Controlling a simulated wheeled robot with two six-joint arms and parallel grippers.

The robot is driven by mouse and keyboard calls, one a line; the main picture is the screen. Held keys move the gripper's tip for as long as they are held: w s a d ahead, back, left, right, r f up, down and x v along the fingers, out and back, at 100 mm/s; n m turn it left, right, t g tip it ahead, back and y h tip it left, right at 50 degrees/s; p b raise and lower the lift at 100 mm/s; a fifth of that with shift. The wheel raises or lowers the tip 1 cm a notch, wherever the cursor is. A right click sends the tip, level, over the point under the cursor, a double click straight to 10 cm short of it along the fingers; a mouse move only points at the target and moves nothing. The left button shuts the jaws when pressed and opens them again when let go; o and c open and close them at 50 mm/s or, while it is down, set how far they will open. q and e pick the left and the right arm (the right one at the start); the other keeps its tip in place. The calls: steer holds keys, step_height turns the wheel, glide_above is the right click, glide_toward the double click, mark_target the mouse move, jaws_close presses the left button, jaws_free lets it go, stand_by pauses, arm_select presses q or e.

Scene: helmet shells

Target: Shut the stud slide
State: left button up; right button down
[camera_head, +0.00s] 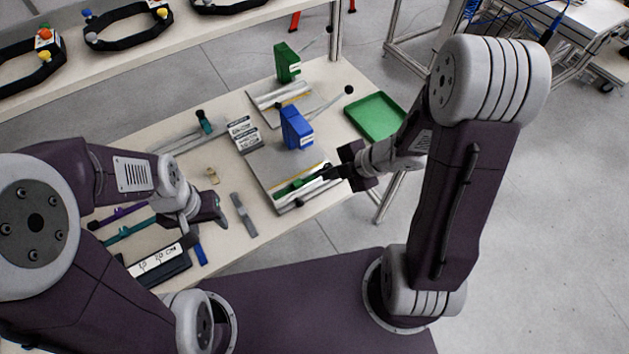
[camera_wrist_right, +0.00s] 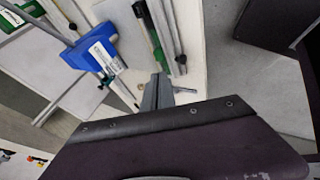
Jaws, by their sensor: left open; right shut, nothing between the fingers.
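The blue press (camera_head: 297,128) stands on a pale metal base (camera_head: 262,182). A green-handled bar (camera_head: 288,187), which looks like the stud slide, lies along the base's front part; whether it is fully in cannot be told. In the right wrist view the blue press (camera_wrist_right: 92,50) is at upper left and the green handle (camera_wrist_right: 150,28) at top centre. My right gripper (camera_head: 331,173) is shut and empty at the base's right end, close to the bar; its fingers (camera_wrist_right: 157,92) point toward the bar's end. My left gripper (camera_head: 222,213) is open and empty, left of the base.
A green press (camera_head: 288,63) stands behind the blue one, and a green tray (camera_head: 375,117) lies at the table's right. A grey strip (camera_head: 243,214) lies between my left gripper and the base. Small labelled boxes (camera_head: 244,133) stand left of the blue press.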

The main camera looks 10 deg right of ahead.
mark_target(309, 189)
steer(key=s+d+f+g, duration=0.1)
steer(key=s+d+f, duration=0.2)
steer(key=d+f, duration=0.1)
steer(key=shift+m, duration=0.6)
steer(key=b+x, duration=0.4)
steer(key=x, duration=0.6)
steer(key=shift+s+r, duration=0.1)
steer(key=shift+s, duration=0.05)
steer(key=w, duration=0.1)
steer(key=w+a, duration=0.1)
steer(key=w, duration=0.1)
steer(key=shift+a+p, duration=0.3)
steer(key=shift+p, duration=0.1)
steer(key=shift+w+a, duration=0.15)
steer(key=shift+w, duration=0.35)
